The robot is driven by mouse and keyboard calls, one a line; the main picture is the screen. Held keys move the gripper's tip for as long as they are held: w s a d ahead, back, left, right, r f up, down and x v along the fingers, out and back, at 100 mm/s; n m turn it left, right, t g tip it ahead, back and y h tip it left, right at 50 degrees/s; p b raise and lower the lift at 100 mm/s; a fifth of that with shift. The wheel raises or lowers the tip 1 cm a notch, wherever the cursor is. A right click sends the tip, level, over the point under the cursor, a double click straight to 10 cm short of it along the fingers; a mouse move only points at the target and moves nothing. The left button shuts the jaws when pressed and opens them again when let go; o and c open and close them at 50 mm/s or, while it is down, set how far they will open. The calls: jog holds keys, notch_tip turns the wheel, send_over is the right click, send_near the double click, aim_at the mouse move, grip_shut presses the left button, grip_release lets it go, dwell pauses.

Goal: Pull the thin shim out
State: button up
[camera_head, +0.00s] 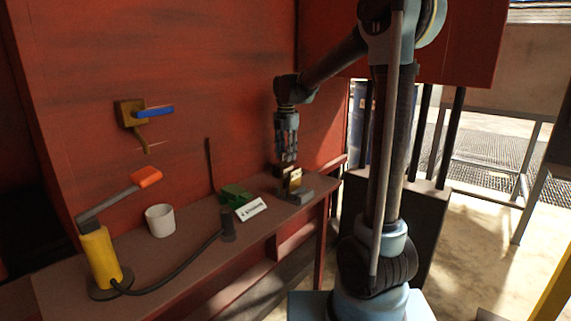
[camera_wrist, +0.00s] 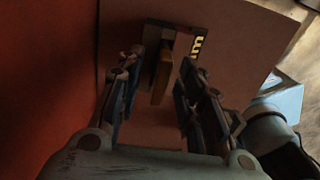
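My gripper (camera_head: 287,157) points down just above a small fixture at the far right end of the bench. In the wrist view my gripper (camera_wrist: 160,62) is open, with one finger on each side of a narrow brass-coloured upright piece (camera_wrist: 162,75), which seems to be the thin shim. I see a gap on both sides of it, and the fingers do not appear to touch it. In the head view the brass-coloured piece (camera_head: 294,180) stands beside a dark block (camera_head: 284,171). How deep it sits is hidden.
A grey block (camera_head: 300,196) lies by the fixture. A green object (camera_head: 235,194), a white label (camera_head: 251,209) and a dark cylinder (camera_head: 228,226) stand to the left. A white cup (camera_head: 160,220) and yellow pump (camera_head: 99,256) are farther left. The red wall (camera_head: 225,80) rises behind.

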jog(key=shift+f, duration=0.35)
jog(key=shift+c, duration=0.3)
grip_shut()
jog(key=shift+r, duration=0.2)
notch_tip(320, 180, up, 10)
jog(key=shift+f, duration=0.1)
dwell(0.4)
